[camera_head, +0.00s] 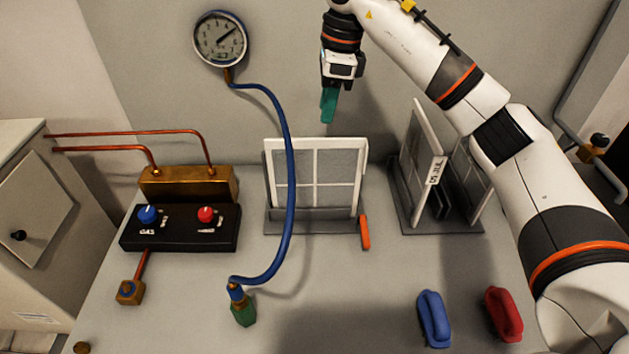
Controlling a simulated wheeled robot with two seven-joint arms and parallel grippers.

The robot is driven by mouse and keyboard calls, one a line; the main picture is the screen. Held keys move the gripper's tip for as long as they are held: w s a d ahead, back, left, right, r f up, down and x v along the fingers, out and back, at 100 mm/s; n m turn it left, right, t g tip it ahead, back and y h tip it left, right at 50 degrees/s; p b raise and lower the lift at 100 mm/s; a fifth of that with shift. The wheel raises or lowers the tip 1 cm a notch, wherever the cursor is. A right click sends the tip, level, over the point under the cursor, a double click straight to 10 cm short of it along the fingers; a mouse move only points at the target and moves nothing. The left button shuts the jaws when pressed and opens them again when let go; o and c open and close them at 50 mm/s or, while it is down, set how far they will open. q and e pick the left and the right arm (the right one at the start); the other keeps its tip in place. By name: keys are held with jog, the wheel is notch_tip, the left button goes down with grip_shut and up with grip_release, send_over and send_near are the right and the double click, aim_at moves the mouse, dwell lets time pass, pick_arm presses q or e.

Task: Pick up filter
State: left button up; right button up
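A white-framed filter (314,177) with a grey mesh and a cross of bars stands upright in a dark grey holder (313,226) at the middle back of the table. Two more white-framed panels stand in a grey rack (450,224) to the right; the left one (418,150) carries a label that seems to read "05.JUL". My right gripper (327,116) hangs above and behind the middle filter, fingers pointing down, apart from it. Its teal fingers overlap from this side, so their gap is hidden. Nothing shows in them. My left gripper is not in view.
A blue hose (288,170) from a round gauge (219,40) passes in front of the middle filter. An orange lever (364,232) sits at the holder's right. A black control box (180,228) stands left. Blue (434,318) and red (503,314) handles lie front right.

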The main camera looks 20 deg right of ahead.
aim_at(317, 139)
jog(key=f, duration=0.3)
jog(key=shift+s+a+f+p, duration=0.2)
jog(key=shift+a+f+p, duration=0.05)
jog(key=shift+a+p, duration=0.1)
jog(key=shift+w+a+f, duration=0.15)
jog(key=shift+w+f, duration=0.05)
jog(key=shift+f, duration=0.35)
jog(key=f+p, duration=0.1)
jog(key=a+f+p, duration=0.1)
jog(key=f, duration=0.1)
jog(key=shift+w+f, duration=0.1)
jog(key=shift+f, duration=0.6)
grip_shut()
